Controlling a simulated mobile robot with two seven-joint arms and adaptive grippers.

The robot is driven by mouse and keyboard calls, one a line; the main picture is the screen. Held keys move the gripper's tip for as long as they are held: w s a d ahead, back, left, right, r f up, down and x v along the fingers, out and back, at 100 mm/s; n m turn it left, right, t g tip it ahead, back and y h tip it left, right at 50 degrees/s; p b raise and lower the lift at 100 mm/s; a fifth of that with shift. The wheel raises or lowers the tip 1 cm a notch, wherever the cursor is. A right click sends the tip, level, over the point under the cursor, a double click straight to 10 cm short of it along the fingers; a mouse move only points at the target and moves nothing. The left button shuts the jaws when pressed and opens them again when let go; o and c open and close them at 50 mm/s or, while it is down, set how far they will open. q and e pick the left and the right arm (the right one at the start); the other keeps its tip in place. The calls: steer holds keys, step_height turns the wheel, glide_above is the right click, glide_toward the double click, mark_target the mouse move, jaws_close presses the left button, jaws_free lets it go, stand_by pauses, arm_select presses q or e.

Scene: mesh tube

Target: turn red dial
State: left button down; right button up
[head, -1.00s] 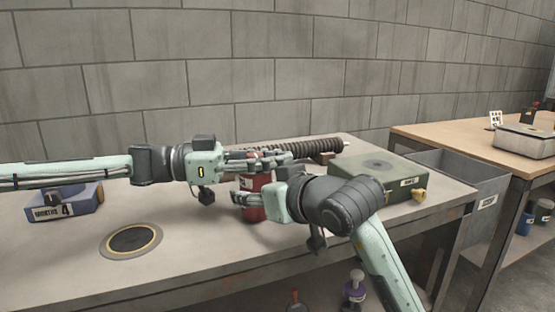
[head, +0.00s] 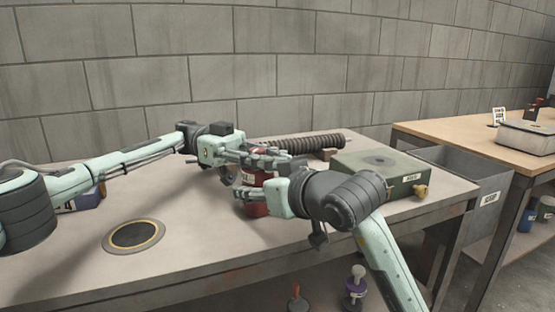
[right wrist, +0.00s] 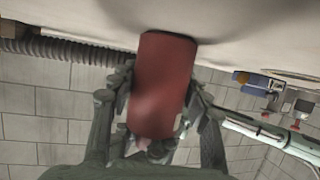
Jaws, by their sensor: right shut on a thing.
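A red cylinder (head: 268,180) with a pale label stands on the near table, partly covered by both grippers. In the right wrist view the red cylinder (right wrist: 163,85) sits between the two fingers. My right gripper (head: 254,194) is shut on it, low on its side. My left gripper (head: 270,158) is at the top of the cylinder, its fingers reaching over or behind it; whether they touch or grip it is unclear. No part that is clearly a red dial can be made out.
A dark ribbed tube (head: 305,143) lies behind the grippers. A grey bin (head: 470,180) is beyond the right edge.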

arm_select(q)
steer(key=shift+s+a+m+g+y, duration=0.1)
steer(key=shift+m+g+y, duration=0.2)
steer(key=c, duration=1.3)
jaws_free()
steer(key=shift+c, duration=0.2)
steer(key=shift+r, duration=0.15)
step_height(320, 180, up, 10)
steer(key=shift+o, duration=0.4)
